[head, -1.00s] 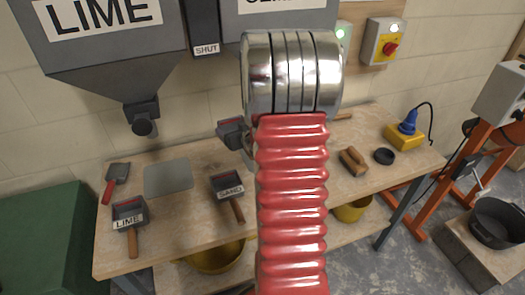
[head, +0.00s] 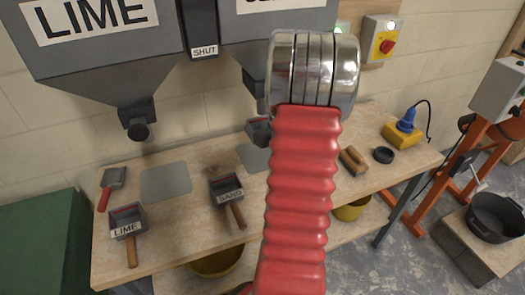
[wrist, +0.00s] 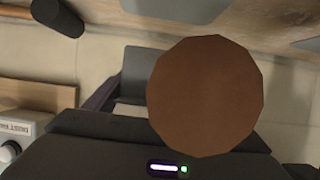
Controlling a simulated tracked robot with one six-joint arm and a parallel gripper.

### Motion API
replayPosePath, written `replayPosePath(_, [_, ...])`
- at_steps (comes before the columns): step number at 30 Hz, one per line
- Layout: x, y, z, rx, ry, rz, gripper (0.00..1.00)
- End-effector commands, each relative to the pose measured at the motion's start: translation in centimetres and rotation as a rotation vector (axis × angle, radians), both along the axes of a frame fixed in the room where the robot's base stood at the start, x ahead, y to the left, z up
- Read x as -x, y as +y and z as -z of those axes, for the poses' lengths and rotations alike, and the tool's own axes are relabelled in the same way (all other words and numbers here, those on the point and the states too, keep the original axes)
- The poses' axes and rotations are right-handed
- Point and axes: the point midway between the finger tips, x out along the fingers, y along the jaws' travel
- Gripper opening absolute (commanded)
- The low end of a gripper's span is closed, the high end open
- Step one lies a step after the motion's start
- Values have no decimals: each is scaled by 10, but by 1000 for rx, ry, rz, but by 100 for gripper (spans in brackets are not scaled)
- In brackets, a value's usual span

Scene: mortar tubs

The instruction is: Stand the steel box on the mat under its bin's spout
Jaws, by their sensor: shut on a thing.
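A steel box (head: 260,131) with a dark reddish inside shows just left of my arm in the head view, above a grey mat (head: 254,157). Most of it is hidden behind my arm, and no label on it shows. In the wrist view my gripper (wrist: 190,125) is shut on a brown round-ended handle (wrist: 205,92), with part of a grey box (wrist: 145,88) behind it. The gripper itself is hidden in the head view. A bin (head: 272,20) with a partly covered label hangs over that mat; its spout is mostly hidden. The LIME bin (head: 105,75) has its spout (head: 138,128) above another grey mat (head: 166,184).
Boxes labelled LIME (head: 126,222) and SAND (head: 226,190) stand on the bench with wooden handles. A red-handled tool (head: 112,186) lies at left. A wooden float (head: 353,160), black ring (head: 383,155) and yellow box (head: 403,136) occupy the right.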

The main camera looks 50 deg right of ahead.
Motion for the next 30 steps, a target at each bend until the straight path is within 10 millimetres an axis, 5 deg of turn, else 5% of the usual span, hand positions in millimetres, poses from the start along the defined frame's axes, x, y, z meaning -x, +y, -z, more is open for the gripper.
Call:
replayPosePath(10, [1, 0, 46, -2, 1, 2, 48])
replayPosePath(23, [1, -1, 51, -1, -1, 3, 48])
replayPosePath(30, [1, 0, 73, -4, 1, 3, 48])
